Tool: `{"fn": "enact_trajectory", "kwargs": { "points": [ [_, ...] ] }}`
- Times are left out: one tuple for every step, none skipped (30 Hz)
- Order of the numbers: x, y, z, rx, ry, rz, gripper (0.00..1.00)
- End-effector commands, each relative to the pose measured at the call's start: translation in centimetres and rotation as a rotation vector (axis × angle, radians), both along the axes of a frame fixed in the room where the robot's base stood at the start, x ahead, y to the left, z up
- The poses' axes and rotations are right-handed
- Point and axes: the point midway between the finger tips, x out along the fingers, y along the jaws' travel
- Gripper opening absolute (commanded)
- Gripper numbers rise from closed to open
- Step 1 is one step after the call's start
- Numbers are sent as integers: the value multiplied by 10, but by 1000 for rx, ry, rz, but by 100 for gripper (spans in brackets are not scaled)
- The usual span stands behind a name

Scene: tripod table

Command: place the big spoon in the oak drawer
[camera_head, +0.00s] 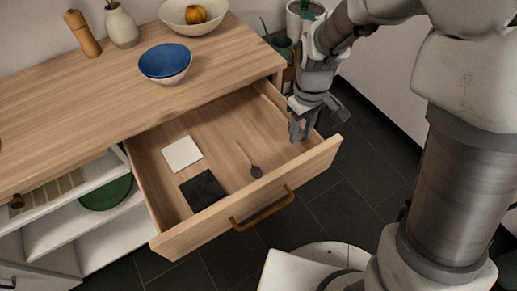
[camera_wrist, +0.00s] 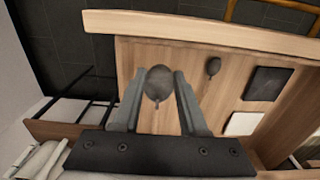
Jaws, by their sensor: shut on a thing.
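The oak drawer (camera_head: 322,157) is pulled open from the wooden cabinet. My gripper (camera_head: 299,133) is over its right side, near the front right corner, pointing down. In the wrist view my gripper (camera_wrist: 157,82) is shut on the big spoon (camera_wrist: 158,84), whose dark round bowl and thin pale handle show between the fingers. In the head view the held spoon is hidden by the fingers. Another spoon (camera_head: 256,172) with a dark bowl lies on the drawer floor; it also shows in the wrist view (camera_wrist: 213,67), apart from the held one.
A white square (camera_head: 182,153) and a black square (camera_head: 203,191) lie in the drawer's left part. On the cabinet top stand a blue bowl (camera_head: 165,61), a cream bowl with a fruit (camera_head: 180,22), a vase (camera_head: 121,27) and a wooden mill (camera_head: 82,34). The drawer's right part looks clear.

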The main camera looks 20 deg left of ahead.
Motion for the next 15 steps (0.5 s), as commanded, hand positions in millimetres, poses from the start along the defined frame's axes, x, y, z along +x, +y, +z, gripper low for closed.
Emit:
{"fn": "enact_trajectory", "kwargs": {
  "points": [
    [0,0,-3,0,1,-1,0],
    [0,0,-6,-1,2,-1,0],
    [0,0,-13,-2,3,-1,0],
    [-1,0,-19,-1,3,-1,0],
    [-1,-1,-25,-2,4,-1,0],
    [-1,-1,-34,-3,4,-1,0],
    [-1,-1,-40,-3,4,-2,0],
    [-1,-1,-45,-3,5,-2,0],
    [-1,-1,-51,-2,3,-3,0],
    [-1,-1,-55,-2,3,-2,0],
    [0,-1,-58,-2,3,-2,0],
    [0,-1,-61,-1,2,-2,0],
    [0,-1,-62,-1,1,-2,0],
    [0,0,-64,-1,1,-2,0],
    [0,0,-66,-1,1,-3,0]
  ]
}}
